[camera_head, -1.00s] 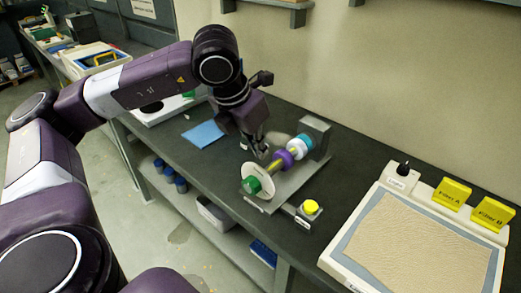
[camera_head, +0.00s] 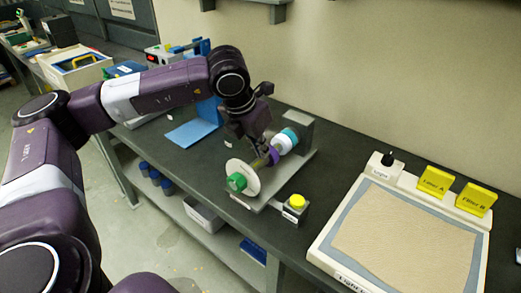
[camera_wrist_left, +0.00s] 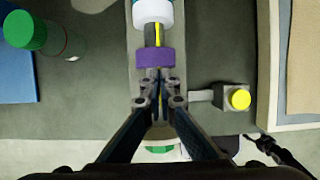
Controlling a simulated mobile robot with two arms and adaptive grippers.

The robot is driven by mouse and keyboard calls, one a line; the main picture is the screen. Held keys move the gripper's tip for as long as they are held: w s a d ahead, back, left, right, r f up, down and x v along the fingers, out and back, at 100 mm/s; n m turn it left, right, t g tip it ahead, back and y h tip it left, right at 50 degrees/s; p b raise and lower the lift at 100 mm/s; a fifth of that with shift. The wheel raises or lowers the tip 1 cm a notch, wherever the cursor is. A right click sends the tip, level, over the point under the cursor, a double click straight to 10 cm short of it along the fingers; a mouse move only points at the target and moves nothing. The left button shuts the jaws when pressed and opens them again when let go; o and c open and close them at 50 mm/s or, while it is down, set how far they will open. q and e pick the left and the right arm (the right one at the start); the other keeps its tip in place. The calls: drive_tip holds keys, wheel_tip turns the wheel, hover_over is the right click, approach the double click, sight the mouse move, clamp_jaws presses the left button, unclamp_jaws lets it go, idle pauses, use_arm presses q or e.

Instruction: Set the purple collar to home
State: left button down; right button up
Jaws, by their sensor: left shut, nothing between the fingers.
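The purple collar (camera_head: 273,156) sits on a shaft with a yellow stripe. In the left wrist view the purple collar (camera_wrist_left: 155,56) is just ahead of my fingertips, with bare shaft (camera_wrist_left: 154,34) between it and the white collar (camera_wrist_left: 152,12). My left gripper (camera_head: 264,158) is shut and empty, low over the shaft on the disc side of the purple collar. Its fingers (camera_wrist_left: 159,88) show close to the collar; I cannot tell if they touch it. A pale disc with a green knob (camera_head: 237,182) is at the shaft's near end.
A block with a yellow button (camera_head: 297,201) stands right of the shaft. A light box (camera_head: 328,250) with yellow filters (camera_head: 435,180) is further right. A blue sheet (camera_head: 190,133) lies left. A dark jointed part (camera_wrist_left: 275,150), perhaps my right gripper, shows at lower right in the wrist view.

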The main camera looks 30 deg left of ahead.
sight(271, 147)
use_arm(q)
drive_tip(key=shift+w, duration=0.25)
drive_tip(key=w+b, duration=0.1)
drive_tip(key=w, duration=0.2)
drive_tip(key=shift+w+d, duration=0.15)
drive_tip(key=shift+w, duration=0.2)
drive_tip(key=shift+r, duration=0.15)
drive_tip(key=shift+w, duration=0.1)
